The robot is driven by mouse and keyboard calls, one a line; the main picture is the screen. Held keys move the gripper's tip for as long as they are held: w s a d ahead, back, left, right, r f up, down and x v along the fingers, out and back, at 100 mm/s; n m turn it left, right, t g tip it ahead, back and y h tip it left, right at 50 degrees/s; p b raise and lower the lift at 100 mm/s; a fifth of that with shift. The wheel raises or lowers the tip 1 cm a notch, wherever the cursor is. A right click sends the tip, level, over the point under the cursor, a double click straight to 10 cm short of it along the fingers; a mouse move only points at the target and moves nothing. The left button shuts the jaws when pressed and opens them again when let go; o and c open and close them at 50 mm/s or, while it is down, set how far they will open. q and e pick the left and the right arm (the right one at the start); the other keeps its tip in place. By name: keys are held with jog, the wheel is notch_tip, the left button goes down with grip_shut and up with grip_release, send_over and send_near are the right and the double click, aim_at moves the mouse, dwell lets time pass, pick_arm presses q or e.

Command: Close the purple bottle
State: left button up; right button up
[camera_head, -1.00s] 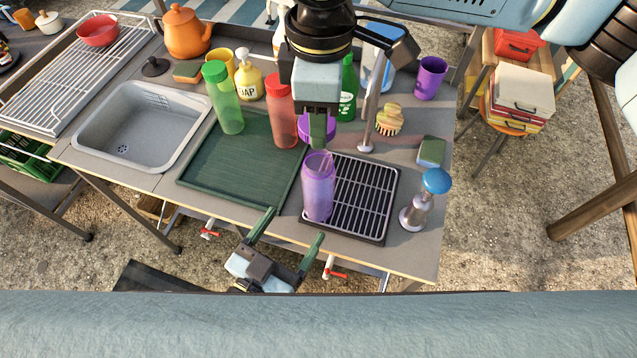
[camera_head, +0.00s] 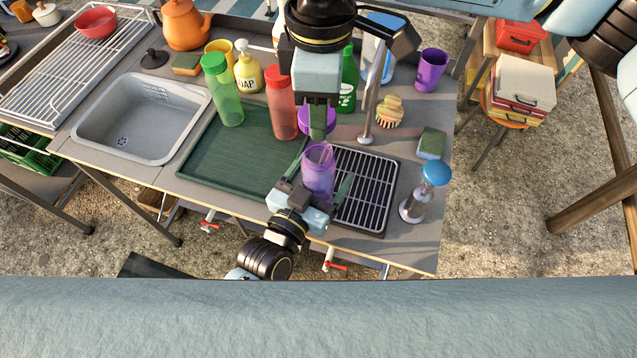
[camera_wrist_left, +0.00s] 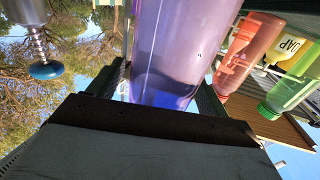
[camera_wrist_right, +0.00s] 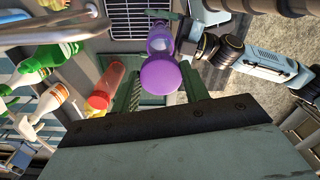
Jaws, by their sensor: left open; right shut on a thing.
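The purple bottle (camera_head: 318,180) stands upright and uncapped at the left edge of the black drain grate (camera_head: 365,190). My left gripper (camera_head: 323,169) is open, with its fingers on either side of the bottle body. The bottle also fills the space between those fingers in the left wrist view (camera_wrist_left: 175,50); I cannot tell whether they touch it. My right gripper (camera_head: 317,122) points down and is shut on the purple cap (camera_head: 329,121), above and behind the bottle's mouth. The cap (camera_wrist_right: 161,75) and the bottle (camera_wrist_right: 160,40) also show in the right wrist view.
A red bottle (camera_head: 281,105) and a green bottle (camera_head: 226,95) stand on the green tray (camera_head: 225,160) to the left. The tap (camera_head: 369,105) rises close to the right gripper. A blue-topped dispenser (camera_head: 418,195) and a sponge (camera_head: 431,143) are on the right.

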pick_arm(q)
jog(key=shift+w+d, duration=0.1)
jog(key=shift+w, duration=0.05)
jog(key=c, duration=1.5)
pick_arm(e)
send_over(321, 143)
jog(key=s, duration=0.2)
jog(key=shift+f, duration=2.55)
jog(key=shift+f, duration=0.1)
jog(key=shift+f, duration=0.8)
jog(key=shift+f, duration=0.55)
